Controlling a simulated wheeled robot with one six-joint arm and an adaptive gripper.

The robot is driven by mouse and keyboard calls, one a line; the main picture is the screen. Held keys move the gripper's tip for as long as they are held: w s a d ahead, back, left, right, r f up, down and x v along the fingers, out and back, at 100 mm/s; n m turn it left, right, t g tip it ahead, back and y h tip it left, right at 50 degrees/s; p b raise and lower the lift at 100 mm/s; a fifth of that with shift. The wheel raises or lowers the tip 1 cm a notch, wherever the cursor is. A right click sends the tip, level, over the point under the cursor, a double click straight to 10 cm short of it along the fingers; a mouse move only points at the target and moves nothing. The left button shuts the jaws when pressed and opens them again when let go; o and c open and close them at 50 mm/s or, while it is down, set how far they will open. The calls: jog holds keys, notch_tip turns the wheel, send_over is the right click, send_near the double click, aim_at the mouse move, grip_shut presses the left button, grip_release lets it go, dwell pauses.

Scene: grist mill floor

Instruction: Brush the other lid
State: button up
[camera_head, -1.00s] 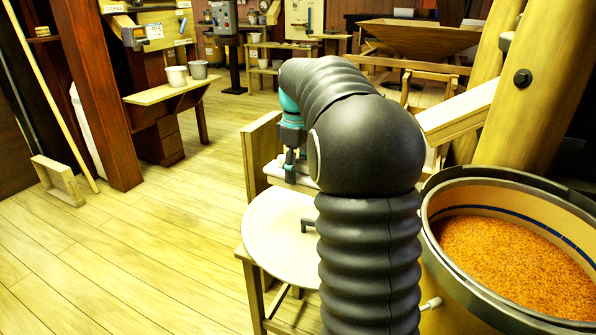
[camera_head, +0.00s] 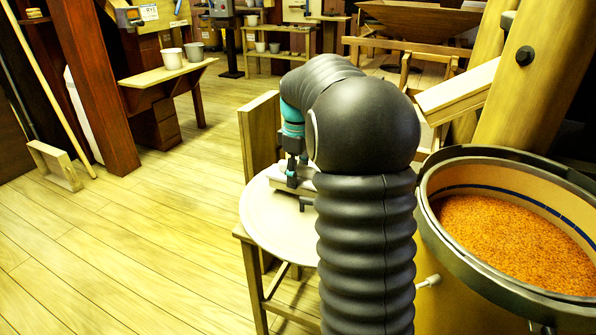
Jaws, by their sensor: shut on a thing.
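A round pale lid (camera_head: 264,226) with a dark handle (camera_head: 304,203) lies on a wooden stand in the middle of the view. My arm hides its right part. My gripper (camera_head: 291,176) is over the lid's far part, pointing down. It is shut on a pale, flat-bodied thing that looks like a brush (camera_head: 276,177), held low at the lid. I cannot tell whether the brush touches the lid.
An open round tub (camera_head: 447,255) of orange grain stands close on the right, beside thick wooden posts (camera_head: 520,90). A wooden board (camera_head: 259,135) rises behind the lid. A bench (camera_head: 165,75) with pots is at back left. The plank floor at left is mostly clear.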

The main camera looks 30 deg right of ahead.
jog(key=shift+f+b, duration=0.5)
jog(key=shift+f, duration=0.55)
dwell(0.8)
jog(key=shift+d, duration=0.1)
jog(key=shift+s+d+r, duration=0.2)
jog(key=shift+s+d, duration=1)
jog(key=shift+s+d+f, duration=0.2)
jog(key=shift+s+d, duration=1.05)
jog(key=shift+d, duration=0.05)
jog(key=shift+s+d+p, duration=0.45)
jog(key=shift+s+d, duration=1.95)
jog(key=shift+d, duration=0.1)
jog(key=shift+r, duration=0.1)
